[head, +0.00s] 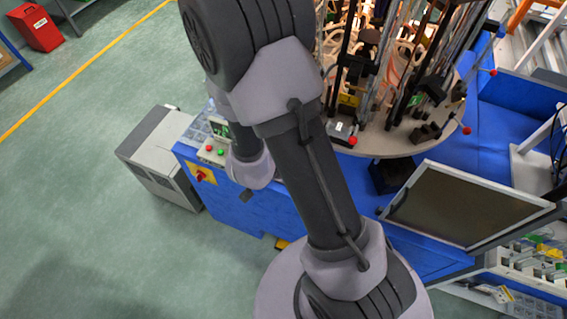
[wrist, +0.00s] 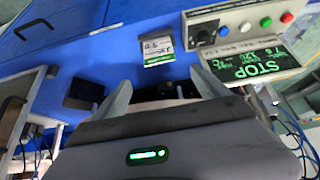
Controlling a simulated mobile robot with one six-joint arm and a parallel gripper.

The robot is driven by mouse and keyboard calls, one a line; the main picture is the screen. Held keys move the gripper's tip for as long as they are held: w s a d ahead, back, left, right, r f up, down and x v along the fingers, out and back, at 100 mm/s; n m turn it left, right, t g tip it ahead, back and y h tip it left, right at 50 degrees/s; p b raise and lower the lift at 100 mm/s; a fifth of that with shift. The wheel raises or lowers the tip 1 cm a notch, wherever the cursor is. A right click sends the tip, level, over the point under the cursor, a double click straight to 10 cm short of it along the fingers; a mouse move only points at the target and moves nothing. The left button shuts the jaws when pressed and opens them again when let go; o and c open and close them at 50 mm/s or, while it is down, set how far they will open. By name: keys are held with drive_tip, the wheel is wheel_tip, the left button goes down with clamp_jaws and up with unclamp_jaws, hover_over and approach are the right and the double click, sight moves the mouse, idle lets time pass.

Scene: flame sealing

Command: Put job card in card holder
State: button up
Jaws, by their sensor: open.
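The job card (wrist: 156,50), white with dark handwriting and a green band along its lower edge, shows against the blue surface in the upper middle of the wrist view. My gripper (wrist: 160,86) is open, its two grey fingers apart at the lower middle of the wrist view. The card appears beyond the fingertips, between their directions, and apart from them. Nothing shows held between the fingers. I cannot make out the card holder for certain in either view. In the head view my arm covers the middle of the bench, and neither the card nor the fingertips can be made out.
A control box (wrist: 238,25) with a knob and coloured buttons and a green-lettered STOP display (wrist: 250,65) stand right of the card. A dark box (wrist: 82,92) is at left. The blue bench (head: 245,207) carries a round machine table (head: 380,140) and a framed screen (head: 460,205).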

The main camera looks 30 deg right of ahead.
drive_tip(key=w+a+r+n+t+y, duration=0.25)
drive_tip(key=a+r+y, duration=0.55)
drive_tip(key=r, duration=0.9)
drive_tip(key=s+a+r+n, duration=0.1)
drive_tip(key=s+r, duration=0.5)
drive_tip(key=s, duration=0.2)
drive_tip(key=s+a+r+n, duration=0.2)
drive_tip(key=s+r, duration=0.4)
drive_tip(key=s, duration=0.2)
drive_tip(key=shift+a+g+h, duration=0.25)
drive_tip(key=shift+g+h, duration=0.1)
drive_tip(key=shift+h, duration=0.05)
drive_tip(key=shift+n, duration=0.25)
wheel_tip(320, 180, down, 13)
drive_tip(key=b, duration=1.3)
drive_tip(key=shift+f+b, duration=0.15)
drive_tip(key=shift+b, duration=0.2)
